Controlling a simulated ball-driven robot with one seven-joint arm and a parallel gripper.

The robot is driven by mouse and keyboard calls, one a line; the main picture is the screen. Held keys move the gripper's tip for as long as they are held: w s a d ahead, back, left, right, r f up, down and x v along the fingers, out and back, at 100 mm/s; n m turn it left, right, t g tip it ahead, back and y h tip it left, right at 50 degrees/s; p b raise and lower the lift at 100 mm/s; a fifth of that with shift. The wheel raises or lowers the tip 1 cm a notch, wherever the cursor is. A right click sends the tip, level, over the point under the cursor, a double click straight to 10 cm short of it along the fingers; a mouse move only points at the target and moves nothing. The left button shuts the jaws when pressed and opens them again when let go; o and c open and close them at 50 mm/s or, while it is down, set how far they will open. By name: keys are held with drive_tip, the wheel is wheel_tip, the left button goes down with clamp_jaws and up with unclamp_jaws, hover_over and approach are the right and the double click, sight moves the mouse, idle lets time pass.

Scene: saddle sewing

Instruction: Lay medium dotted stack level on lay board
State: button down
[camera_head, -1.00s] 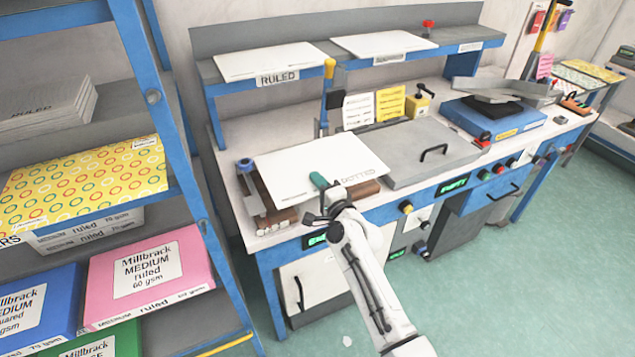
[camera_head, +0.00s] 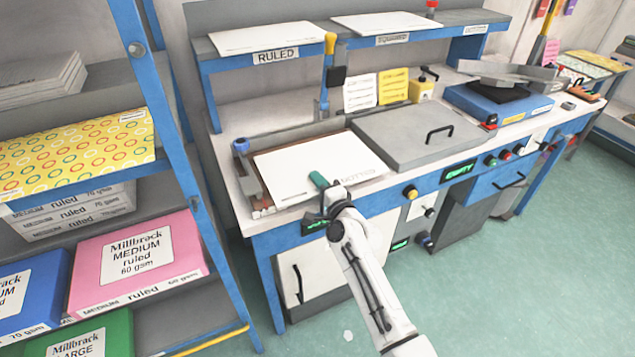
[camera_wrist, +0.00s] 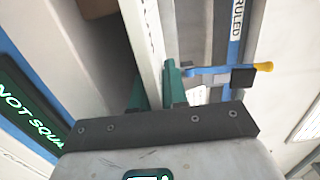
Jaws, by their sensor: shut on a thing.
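In the wrist view, the stack (camera_wrist: 143,40) shows edge-on, as a pale band between the green fingers (camera_wrist: 155,90).
A grey lid with a handle (camera_head: 415,138) sits right of the board. A green display in the wrist view (camera_wrist: 30,110) reads "NOT SQUA…", cut off. A blue lever with a yellow knob (camera_head: 328,75) stands behind. The shelf rack (camera_head: 165,110) stands left.

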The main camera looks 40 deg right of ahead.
drive_tip(key=c, duration=1.1)
unclamp_jaws()
drive_tip(key=shift+r, duration=0.1)
drive_tip(key=shift+c, duration=0.2)
drive_tip(key=shift+o, duration=0.3)
drive_tip(key=shift+s, duration=0.1)
drive_tip(key=v, duration=1)
drive_tip(key=shift+s+p, duration=0.25)
drive_tip(key=shift+p, duration=0.15)
drive_tip(key=shift+a, duration=0.1)
